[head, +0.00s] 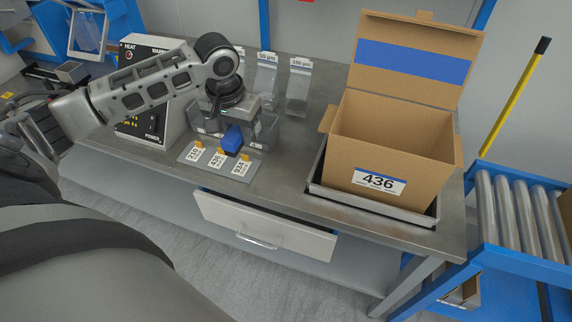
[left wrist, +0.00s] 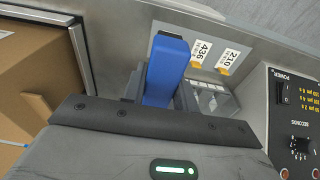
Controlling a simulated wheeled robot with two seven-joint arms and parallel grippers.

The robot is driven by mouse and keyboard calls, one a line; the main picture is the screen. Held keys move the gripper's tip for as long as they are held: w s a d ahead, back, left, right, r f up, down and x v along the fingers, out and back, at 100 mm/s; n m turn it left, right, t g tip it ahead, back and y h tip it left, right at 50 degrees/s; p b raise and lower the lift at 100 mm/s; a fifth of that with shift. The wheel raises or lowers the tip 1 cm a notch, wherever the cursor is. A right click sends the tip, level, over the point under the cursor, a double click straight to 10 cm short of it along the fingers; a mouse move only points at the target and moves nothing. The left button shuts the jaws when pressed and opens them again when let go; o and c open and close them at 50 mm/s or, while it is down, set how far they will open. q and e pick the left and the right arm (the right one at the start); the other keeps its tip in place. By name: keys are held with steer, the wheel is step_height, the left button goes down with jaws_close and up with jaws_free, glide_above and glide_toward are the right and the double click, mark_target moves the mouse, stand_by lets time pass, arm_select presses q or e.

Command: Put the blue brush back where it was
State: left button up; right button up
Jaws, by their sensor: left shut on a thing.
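The blue brush (head: 232,140) is under my left gripper (head: 236,122) in the head view, just above or at the front of the grey bin area, near the labelled strip. In the left wrist view the blue brush (left wrist: 168,65) stands out between the fingers of my left gripper (left wrist: 162,95), which is shut on it. The brush's lower end is hidden, so I cannot tell whether it touches anything. The grey label strip (head: 205,167) with tags 210, 436 and 934 lies in front of it. My right gripper is not in view.
An open cardboard box (head: 390,135) labelled 436 stands in a metal tray (head: 325,193) to the right. A heat-sealer-like machine (head: 150,138) stands at left. Clear bags (head: 298,95) hang behind. A drawer (head: 265,225) is open below the bench edge.

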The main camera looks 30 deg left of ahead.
arm_select(q)
steer(key=w+d+f, duration=0.2)
steer(key=w+d, duration=0.1)
steer(key=d, duration=0.1)
glide_above(287, 170)
steer(key=f, duration=0.6)
steer(key=shift+s+a, duration=0.15)
steer(key=shift+s, duration=0.05)
steer(key=shift+w+f+b, duration=0.1)
steer(key=shift+f+b, duration=0.25)
steer(key=shift+f, duration=1.4)
steer(key=shift+f, duration=0.1)
steer(key=o, duration=0.9)
steer(key=shift+o, duration=0.2)
step_height(287, 170, up, 12)
steer(key=s+p, duration=0.1)
steer(key=shift+s+d, duration=0.25)
steer(key=shift+d, duration=0.05)
